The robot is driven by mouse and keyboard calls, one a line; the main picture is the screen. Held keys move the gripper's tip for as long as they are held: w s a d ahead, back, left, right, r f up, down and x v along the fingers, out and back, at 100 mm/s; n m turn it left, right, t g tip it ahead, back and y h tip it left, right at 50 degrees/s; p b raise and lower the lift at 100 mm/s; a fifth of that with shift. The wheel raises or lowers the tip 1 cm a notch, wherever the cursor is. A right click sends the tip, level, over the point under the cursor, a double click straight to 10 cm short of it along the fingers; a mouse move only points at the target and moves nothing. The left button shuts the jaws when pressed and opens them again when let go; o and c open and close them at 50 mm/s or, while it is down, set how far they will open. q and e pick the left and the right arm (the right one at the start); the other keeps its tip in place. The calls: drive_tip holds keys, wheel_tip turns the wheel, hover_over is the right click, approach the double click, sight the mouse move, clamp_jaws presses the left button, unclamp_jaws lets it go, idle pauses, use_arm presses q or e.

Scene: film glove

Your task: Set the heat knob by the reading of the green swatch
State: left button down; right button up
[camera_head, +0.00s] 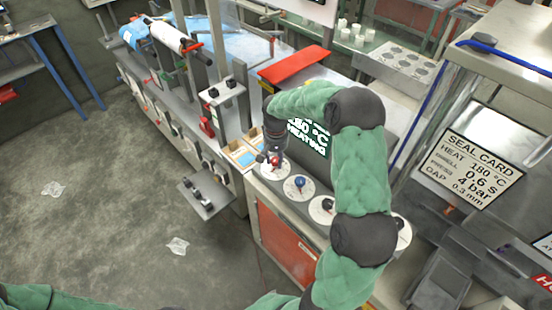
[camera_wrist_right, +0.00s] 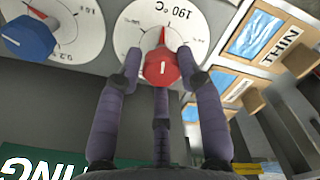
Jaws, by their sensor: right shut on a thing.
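The red heat knob (camera_head: 275,161) sits on a round white dial at the left end of the sealer's knob row. My right gripper (camera_head: 271,149) comes down onto it. In the right wrist view, the fingers of my right gripper (camera_wrist_right: 160,62) are closed around the red knob (camera_wrist_right: 162,69). Its red pointer lies near the upside-down 190 °C label (camera_wrist_right: 177,13). A dark display (camera_head: 309,135) shows white text ending in 80 °C and HEATING, its left part hidden by my arm. I cannot make out a green swatch. My left gripper is out of view.
A blue knob (camera_head: 300,182) is close beside the red one, with further dials to the right. Wooden trays (camera_head: 241,155) stand left of the knob; one label reads THIN (camera_wrist_right: 282,47). A seal card (camera_head: 468,168) lists HEAT 180 °C. The floor at left is mostly clear.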

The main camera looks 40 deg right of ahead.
sight(275, 161)
drive_tip(key=shift+s+a+f+m, duration=0.25)
drive_tip(key=shift+a+f+m, duration=0.1)
drive_tip(key=shift+m, duration=0.45)
drive_tip(key=o, duration=1.1)
drive_tip(key=shift+w+r, duration=0.1)
drive_tip(key=shift+r, duration=0.05)
drive_tip(key=shift+d+r, duration=0.15)
drive_tip(key=shift+w+r, duration=0.1)
drive_tip(key=shift+r, duration=0.1)
wheel_tip(275, 161, up, 11)
drive_tip(key=shift+r, duration=0.2)
